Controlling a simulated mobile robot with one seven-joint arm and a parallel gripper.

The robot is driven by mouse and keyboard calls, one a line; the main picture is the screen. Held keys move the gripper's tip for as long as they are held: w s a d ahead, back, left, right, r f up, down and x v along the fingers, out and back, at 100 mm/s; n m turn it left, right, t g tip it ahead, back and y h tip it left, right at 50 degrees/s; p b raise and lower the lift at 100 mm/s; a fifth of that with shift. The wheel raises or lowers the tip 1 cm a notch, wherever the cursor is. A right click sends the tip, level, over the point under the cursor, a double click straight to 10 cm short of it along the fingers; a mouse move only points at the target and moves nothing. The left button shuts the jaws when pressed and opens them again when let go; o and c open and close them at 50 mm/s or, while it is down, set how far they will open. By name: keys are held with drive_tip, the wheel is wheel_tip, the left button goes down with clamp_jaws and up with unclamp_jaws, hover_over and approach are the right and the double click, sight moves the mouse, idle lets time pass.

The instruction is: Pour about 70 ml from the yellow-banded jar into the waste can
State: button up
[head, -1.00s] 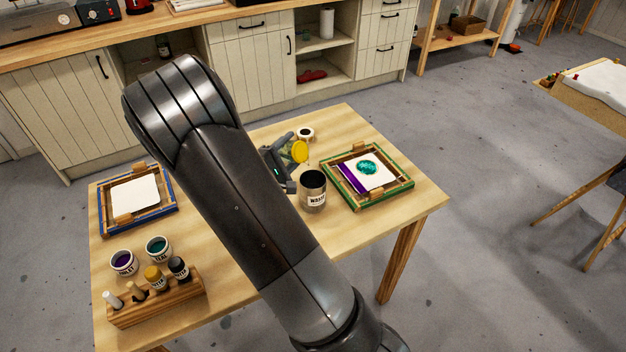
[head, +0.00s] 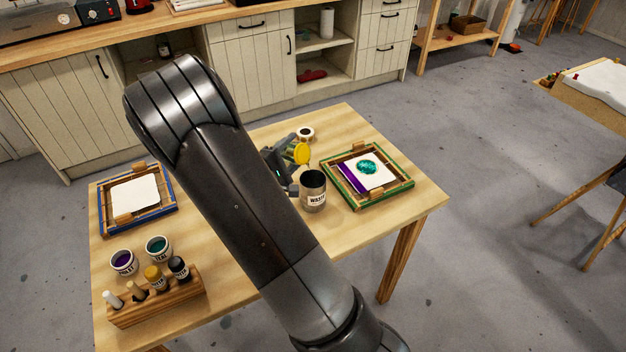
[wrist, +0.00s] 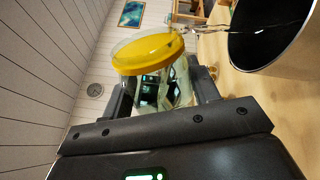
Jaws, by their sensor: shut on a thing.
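My gripper (head: 288,158) is shut on the yellow-banded jar (head: 302,153), left of and above the waste can (head: 313,198) in the head view. In the wrist view, the jar (wrist: 150,52) is clear glass with a broad yellow round end, tilted, between the fingers of my gripper (wrist: 165,92). A thin clear strand, like a stream of liquid, runs from the jar's edge to the can's mouth. The metal waste can (wrist: 285,55) shows its dark opening at the upper right. The level inside the can cannot be seen.
A green-edged frame (head: 405,187) with a printed sheet lies right of the can. A tape roll (head: 306,133) is behind the gripper. Violet and teal pots (head: 157,249), a wooden rack (head: 185,300) and a blue-edged frame (head: 172,208) are at the left. My arm hides the middle of the table.

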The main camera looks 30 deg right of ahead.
drive_tip(key=shift+f+m, duration=0.1)
drive_tip(key=shift+m, duration=0.2)
drive_tip(key=shift+s+d, duration=0.1)
drive_tip(key=shift+s, duration=0.1)
idle(0.4)
drive_tip(key=shift+r+m, duration=0.35)
drive_tip(key=shift+m, duration=0.65)
